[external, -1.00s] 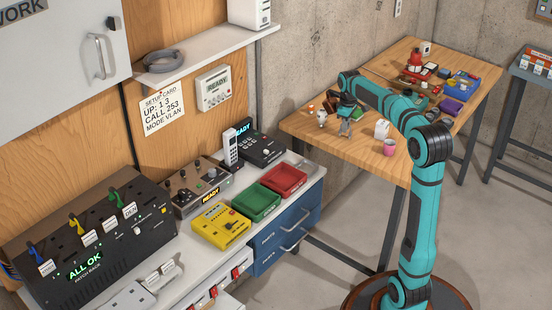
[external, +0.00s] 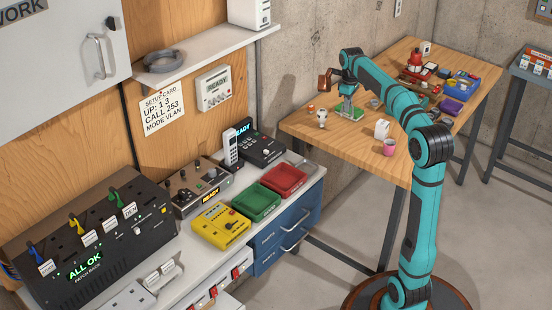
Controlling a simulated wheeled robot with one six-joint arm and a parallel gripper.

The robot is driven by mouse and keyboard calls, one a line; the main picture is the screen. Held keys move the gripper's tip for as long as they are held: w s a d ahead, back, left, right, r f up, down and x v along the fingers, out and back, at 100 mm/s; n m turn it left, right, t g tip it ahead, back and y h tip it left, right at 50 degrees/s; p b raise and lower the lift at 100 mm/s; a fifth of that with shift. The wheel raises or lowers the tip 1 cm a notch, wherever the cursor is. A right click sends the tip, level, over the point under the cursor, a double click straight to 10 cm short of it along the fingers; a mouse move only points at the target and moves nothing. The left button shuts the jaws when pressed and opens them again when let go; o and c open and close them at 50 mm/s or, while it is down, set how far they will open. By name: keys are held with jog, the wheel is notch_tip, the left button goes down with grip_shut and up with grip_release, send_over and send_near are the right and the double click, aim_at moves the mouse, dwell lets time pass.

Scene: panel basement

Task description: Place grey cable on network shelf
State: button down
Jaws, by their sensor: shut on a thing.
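A coil of grey cable (external: 164,61) lies on the white wall shelf (external: 205,53), left of the middle of its length. My gripper (external: 329,80) is far to the right of it, raised above the left part of the wooden table. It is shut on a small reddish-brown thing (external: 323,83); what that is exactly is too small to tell. My gripper and the held thing are clear of the tabletop.
A white box (external: 249,13) stands at the shelf's right end. The wooden table (external: 345,152) holds a green-based tool (external: 349,113), a white jug (external: 382,129), a pink mug (external: 389,147) and several other items. Below the shelf, the bench holds a patch rack (external: 95,255) and trays.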

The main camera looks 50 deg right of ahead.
jog(key=w+a+r, duration=0.3)
jog(key=a, duration=0.5)
jog(key=w+a+r+m, duration=0.15)
jog(key=a+r, duration=0.25)
jog(key=a, duration=0.4)
jog(key=w+a+r, duration=0.3)
jog(key=a, duration=0.5)
jog(key=w+a+m, duration=0.2)
jog(key=w+a, duration=0.1)
jog(key=a, duration=1.8)
jog(key=s+a+f+m, duration=0.1)
jog(key=s+a, duration=0.1)
jog(key=a, duration=0.9)
jog(key=s+a+m, duration=0.1)
jog(key=s+a, duration=0.1)
jog(key=a, duration=0.9)
jog(key=s+a+f+m, duration=0.1)
jog(key=s+a, duration=0.6)
jog(key=a, duration=0.5)
jog(key=s+a+f+m, duration=0.1)
jog(key=s+a, duration=0.5)
jog(key=a, duration=0.5)
jog(key=shift+n, duration=0.25)
jog(key=shift+f, duration=4.9)
jog(key=shift+f, duration=0.1)
jog(key=c, duration=1.4)
grip_release()
